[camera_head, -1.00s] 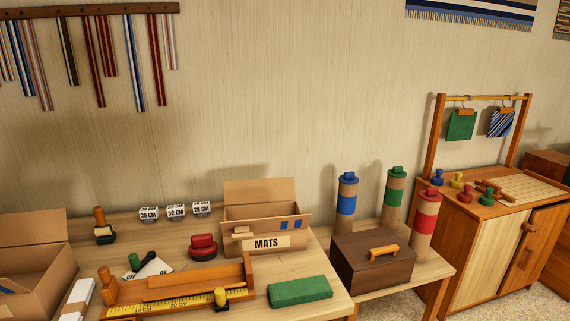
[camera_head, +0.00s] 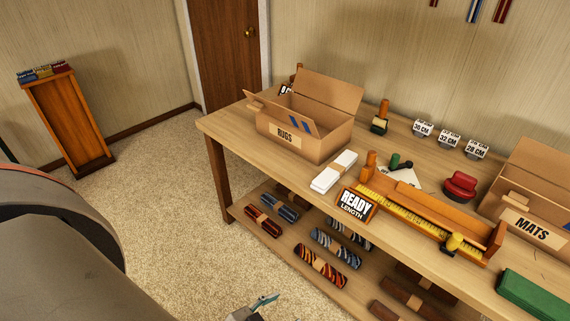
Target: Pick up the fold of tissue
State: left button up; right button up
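The tip of what looks like my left gripper (camera_head: 262,304) shows at the bottom edge, low and well short of the tissue. Most of it is cut off, so its opening cannot be told. My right gripper is out of view.
The open RUGS box (camera_head: 285,139) stands behind the tissue. The READY LENGTH sign (camera_head: 356,204) and measuring trough (camera_head: 425,217) are to its right. Rolled rugs (camera_head: 320,264) fill the lower shelf. Carpet (camera_head: 180,215) is clear left of the table (camera_head: 228,142).

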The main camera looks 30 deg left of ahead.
aim_at(337, 169)
jog(key=u, duration=0.6)
jog(key=z, duration=1.35)
jog(key=u, duration=1.35)
jog(key=i+j, duration=0.15)
jog(key=j, duration=0.2)
jog(key=i+j, duration=0.15)
jog(key=j, duration=0.25)
jog(key=i+j+z, duration=0.15)
jog(key=j, duration=0.15)
jog(key=j+z, duration=0.1)
jog(key=j, duration=0.15)
jog(key=i+j+z, duration=0.15)
jog(key=j, duration=0.15)
